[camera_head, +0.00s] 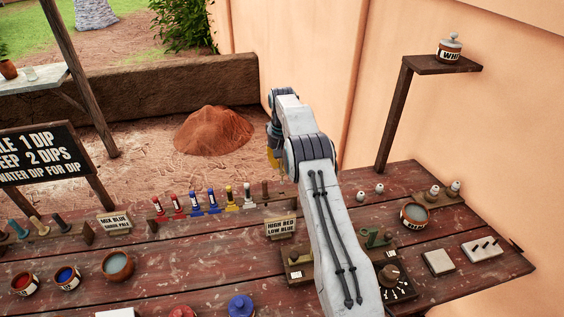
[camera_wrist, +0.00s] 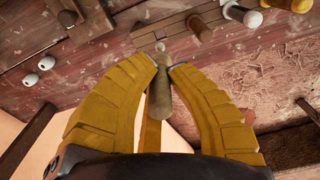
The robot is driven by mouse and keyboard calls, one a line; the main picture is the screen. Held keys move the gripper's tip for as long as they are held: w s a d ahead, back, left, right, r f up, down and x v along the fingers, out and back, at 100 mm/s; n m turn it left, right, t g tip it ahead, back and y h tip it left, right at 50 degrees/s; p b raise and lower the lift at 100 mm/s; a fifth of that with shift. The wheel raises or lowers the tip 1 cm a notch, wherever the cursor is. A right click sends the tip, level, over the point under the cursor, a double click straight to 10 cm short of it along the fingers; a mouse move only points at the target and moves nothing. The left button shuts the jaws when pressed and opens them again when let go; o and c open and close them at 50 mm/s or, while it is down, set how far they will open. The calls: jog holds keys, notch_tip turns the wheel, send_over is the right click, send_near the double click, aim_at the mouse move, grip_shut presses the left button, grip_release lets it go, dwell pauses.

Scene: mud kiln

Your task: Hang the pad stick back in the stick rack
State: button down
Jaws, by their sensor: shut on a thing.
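My gripper (camera_wrist: 164,62) has yellow fingers shut on an olive-brown stick, the pad stick (camera_wrist: 180,100), which shows between them in the wrist view. In the head view my gripper (camera_head: 273,158) is partly hidden behind my arm, and I cannot make out the held stick. The wooden stick rack (camera_head: 160,214) stands across the table's far side with red, blue, yellow, white and brown sticks in it. In the wrist view the rack (camera_wrist: 150,38) is beyond the fingertips, near a brown stick (camera_wrist: 200,27). Whether the held stick touches the rack I cannot tell.
A sign reading "HIGH RED LOW BLUE" (camera_head: 281,228) stands in front of the rack's right end. Another stick rack (camera_head: 48,236) is at the left. Bowls (camera_head: 117,265) and a dial (camera_head: 390,276) stand nearer. A wall (camera_head: 480,130) bounds the right.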

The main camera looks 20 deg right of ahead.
aim_at(282, 172)
jog(key=shift+f, duration=2.1)
jog(key=shift+f, duration=0.1)
jog(key=shift+f+b, duration=2.4)
jog(key=shift+f, duration=0.45)
dwell(1.5)
jog(key=c, duration=0.6)
grip_release()
jog(key=shift+r, duration=0.1)
